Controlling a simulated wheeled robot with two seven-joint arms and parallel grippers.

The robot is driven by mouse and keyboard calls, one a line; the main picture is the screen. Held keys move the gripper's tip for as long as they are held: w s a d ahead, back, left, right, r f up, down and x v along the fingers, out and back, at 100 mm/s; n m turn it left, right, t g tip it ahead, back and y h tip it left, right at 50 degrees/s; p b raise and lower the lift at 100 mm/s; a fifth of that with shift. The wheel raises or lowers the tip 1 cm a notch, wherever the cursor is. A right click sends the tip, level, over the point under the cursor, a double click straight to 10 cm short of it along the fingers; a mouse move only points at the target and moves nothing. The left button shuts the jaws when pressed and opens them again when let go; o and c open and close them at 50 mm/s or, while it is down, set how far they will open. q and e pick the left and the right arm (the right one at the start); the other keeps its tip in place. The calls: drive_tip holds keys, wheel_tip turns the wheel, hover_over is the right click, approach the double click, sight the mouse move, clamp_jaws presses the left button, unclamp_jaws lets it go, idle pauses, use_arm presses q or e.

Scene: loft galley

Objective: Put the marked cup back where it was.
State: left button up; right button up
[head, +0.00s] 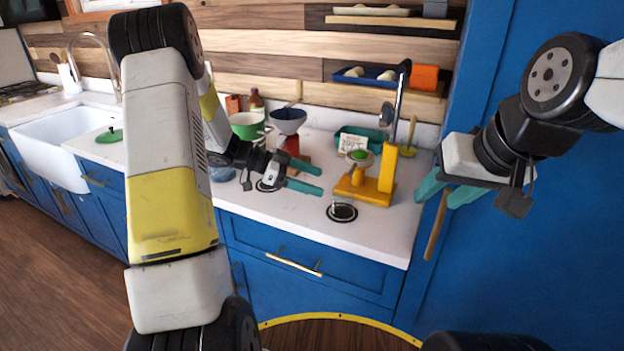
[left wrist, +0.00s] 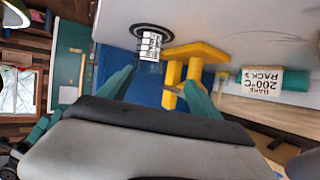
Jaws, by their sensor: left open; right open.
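A small banded, shiny cup (left wrist: 150,45) stands on a black ring on the counter in the left wrist view, where the picture is upside down. In the head view a black ring (head: 342,212) lies near the counter's front edge, and the cup on it is hard to make out. Another black ring (head: 268,185) is partly hidden under my left gripper. My left gripper (head: 313,179) is open and empty above the counter, left of the yellow stand; its fingers also show in the left wrist view (left wrist: 160,84). My right gripper (head: 446,195) is open and empty, right of the counter.
A yellow stand (head: 383,187) with a green-topped piece rises behind the front ring. A sign (head: 353,143) and a teal tray stand behind it. A green bowl (head: 246,122) and a blue bowl (head: 288,118) are at the back left. The counter's front right is clear.

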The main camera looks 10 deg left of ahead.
use_arm(q)
drive_tip(key=w+a+r+n+t+y, duration=0.2)
drive_tip(key=w+r+t, duration=0.2)
drive_tip(key=r, duration=0.3)
drive_tip(key=w+a+r+n+t+y, duration=0.1)
drive_tip(key=w+r+n+t+y, duration=0.2)
drive_tip(key=r, duration=0.4)
drive_tip(key=s+a+r+n+t+y, duration=0.2)
drive_tip(key=a+r+n+t+y, duration=0.2)
drive_tip(key=a+r+y, duration=0.15)
drive_tip(key=s+a+r+n+g+y, duration=0.1)
drive_tip(key=s+a+n+y, duration=0.15)
drive_tip(key=s, duration=0.45)
drive_tip(key=s+a+n+g+y, duration=0.1)
drive_tip(key=s+n+g, duration=0.15)
drive_tip(key=s, duration=0.45)
drive_tip(key=s+d+f+n+g+h, duration=0.1)
drive_tip(key=s+d+f, duration=0.1)
drive_tip(key=s, duration=0.6)
drive_tip(key=s+d+f+n+g+h, duration=0.1)
drive_tip(key=s+d+f+g+h, duration=0.1)
drive_tip(key=s+d, duration=0.3)
drive_tip(key=s, duration=0.4)
drive_tip(key=shift+s+d+f, duration=0.15)
drive_tip(key=shift+d+f, duration=0.1)
drive_tip(key=shift+f, duration=0.15)
